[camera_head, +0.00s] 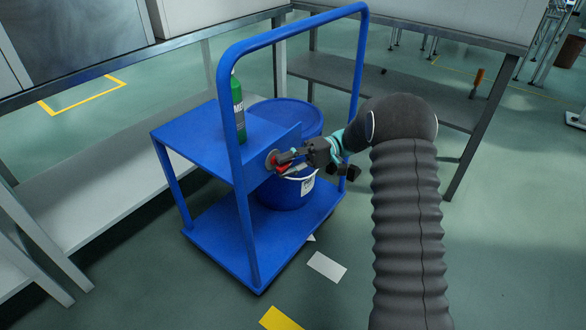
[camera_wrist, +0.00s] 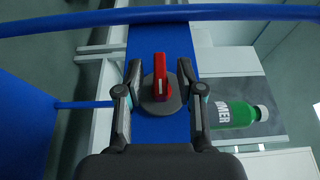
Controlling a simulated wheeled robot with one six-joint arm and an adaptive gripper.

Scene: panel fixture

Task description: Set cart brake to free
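The blue cart (camera_head: 205,135) stands in the middle of the head view. Its brake control looks like a red knob (camera_head: 280,162) on a round grey plate, set on the edge panel of the upper shelf. In the wrist view the red knob (camera_wrist: 160,75) is a narrow bar, upright in the picture, on its grey disc (camera_wrist: 172,104). My gripper (camera_head: 284,160) is at the knob. In the wrist view my gripper (camera_wrist: 159,70) is open, one finger on each side of the knob, with visible gaps. Contact cannot be seen.
A green bottle (camera_head: 238,108) stands on the upper shelf; it also shows in the wrist view (camera_wrist: 232,113). A blue drum (camera_head: 290,115) sits on the lower deck. The cart's blue handle frame (camera_head: 235,140) rises close to my arm. Benches (camera_head: 130,150) stand behind and left.

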